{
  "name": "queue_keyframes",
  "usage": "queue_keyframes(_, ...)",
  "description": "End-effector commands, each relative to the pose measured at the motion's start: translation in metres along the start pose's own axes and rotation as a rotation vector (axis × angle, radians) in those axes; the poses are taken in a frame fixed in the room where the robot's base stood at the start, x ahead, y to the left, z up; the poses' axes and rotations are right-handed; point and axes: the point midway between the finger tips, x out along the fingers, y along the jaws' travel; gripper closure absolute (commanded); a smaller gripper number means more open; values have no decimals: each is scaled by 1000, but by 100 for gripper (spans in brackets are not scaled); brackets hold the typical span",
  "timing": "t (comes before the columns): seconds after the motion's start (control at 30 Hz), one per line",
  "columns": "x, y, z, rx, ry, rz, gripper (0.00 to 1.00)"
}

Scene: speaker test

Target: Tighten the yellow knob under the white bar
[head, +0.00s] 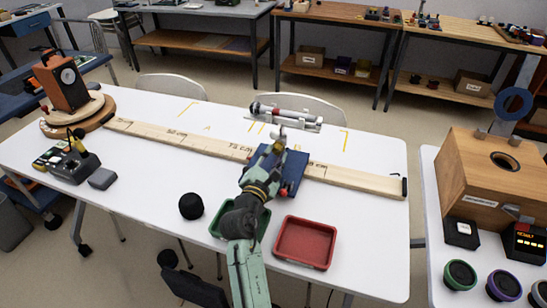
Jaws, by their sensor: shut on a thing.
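The white bar (305,124) is part of a small fixture with a grey cylinder, above the wooden board near the middle of the white table. A small yellow knob (278,145) shows just below the bar, partly hidden. My gripper (275,156) reaches in from the front, over a blue block (292,172), and is shut on the yellow knob. The fingertips are small and partly hidden by my own wrist.
A long wooden board (200,142) with distance marks crosses the table (130,190). An orange speaker (61,82) stands left, a wooden box (483,175) right.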

Motion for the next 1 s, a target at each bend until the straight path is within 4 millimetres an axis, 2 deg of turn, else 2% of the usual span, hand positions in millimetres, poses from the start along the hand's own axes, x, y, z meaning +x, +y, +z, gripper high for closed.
queue_keyframes(0.23,0,0,0,62,1,-1,100)
queue_keyframes(0.63,0,0,-1,69,1,-1,100)
queue_keyframes(0.67,0,0,-1,69,1,-1,75)
queue_keyframes(0.93,0,0,0,69,1,-1,57)
queue_keyframes(1.0,0,0,0,69,1,0,55)
